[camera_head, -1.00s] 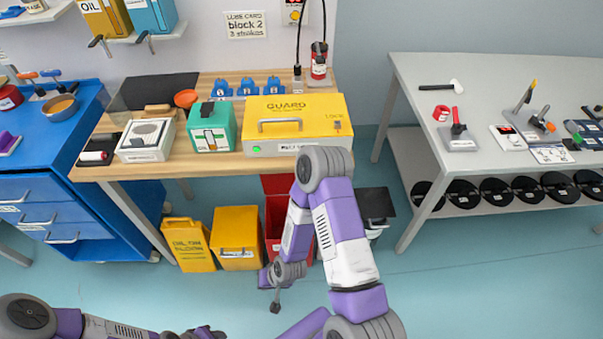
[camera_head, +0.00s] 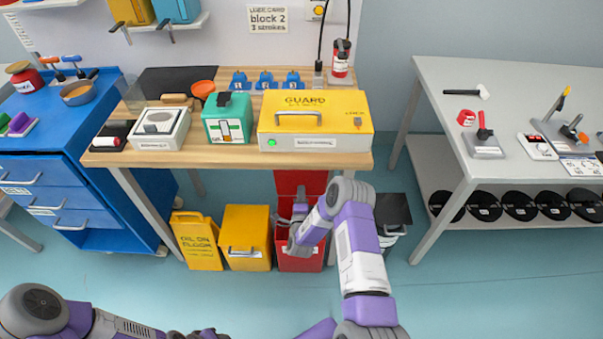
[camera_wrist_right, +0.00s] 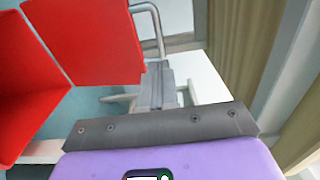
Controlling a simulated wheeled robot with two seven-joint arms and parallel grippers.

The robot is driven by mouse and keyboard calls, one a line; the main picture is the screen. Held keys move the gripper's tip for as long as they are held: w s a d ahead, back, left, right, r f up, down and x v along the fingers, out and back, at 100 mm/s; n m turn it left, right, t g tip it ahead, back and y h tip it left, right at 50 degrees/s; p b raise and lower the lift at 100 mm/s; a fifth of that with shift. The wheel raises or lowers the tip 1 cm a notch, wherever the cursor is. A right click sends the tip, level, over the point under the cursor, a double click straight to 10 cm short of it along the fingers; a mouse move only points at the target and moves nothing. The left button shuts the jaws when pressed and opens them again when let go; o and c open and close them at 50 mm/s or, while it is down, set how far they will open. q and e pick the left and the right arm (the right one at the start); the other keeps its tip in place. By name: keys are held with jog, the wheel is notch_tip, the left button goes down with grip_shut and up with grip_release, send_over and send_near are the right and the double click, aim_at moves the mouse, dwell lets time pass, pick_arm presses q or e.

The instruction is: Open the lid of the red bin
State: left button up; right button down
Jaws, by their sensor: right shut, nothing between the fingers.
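The red bin (camera_head: 300,263) stands on the floor under the workbench, right of a yellow bin. Its red lid (camera_head: 300,183) is raised and stands up at the back of the bin. My right gripper (camera_head: 299,208) is over the bin, in front of the lid, shut and empty. In the right wrist view the lid (camera_wrist_right: 85,40) fills the upper left, with a grey bar handle (camera_wrist_right: 150,25) at its edge, close to the shut fingers (camera_wrist_right: 155,82). Whether they touch is unclear. My left gripper (camera_head: 205,333) is at the bottom edge, mostly cut off.
A yellow bin (camera_head: 246,240) and a yellow floor sign (camera_head: 197,243) stand left of the red bin. A dark-lidded bin (camera_head: 393,209) stands to its right. Open floor (camera_head: 480,290) lies to the right.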

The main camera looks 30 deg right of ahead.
pick_arm(q)
notch_tip(320, 180, down, 4)
jog(key=b, duration=0.3)
jog(key=shift+r, duration=0.15)
pick_arm(e)
jog(key=x, duration=1)
jog(key=shift+w, duration=0.2)
